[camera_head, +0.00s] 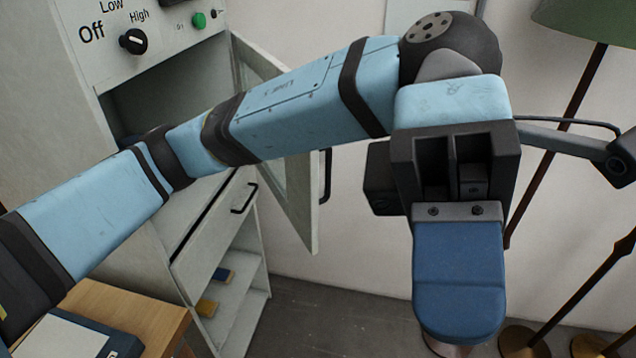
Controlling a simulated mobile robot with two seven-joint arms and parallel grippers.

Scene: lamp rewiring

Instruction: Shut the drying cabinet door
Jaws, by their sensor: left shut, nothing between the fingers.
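The drying cabinet (75,30) stands at the left, with a control panel on top and a dark opening below it. Its pale-framed glass door (293,204) stands open, swung out to the right of the opening. A dark upright handle (326,176) is on the door's free edge. My left arm crosses in front of the cabinet and hides the middle of the opening and part of the door. My left gripper (459,300) is to the right of the door, apart from it in the picture, pointing down, shut and empty. My right gripper is not in view.
Below the opening are a drawer with a dark handle (243,198) and open shelves (232,300). A wooden table (140,312) is at the lower left. A green-shaded lamp (590,20) and dark stands are at the right. Some floor (330,318) is clear.

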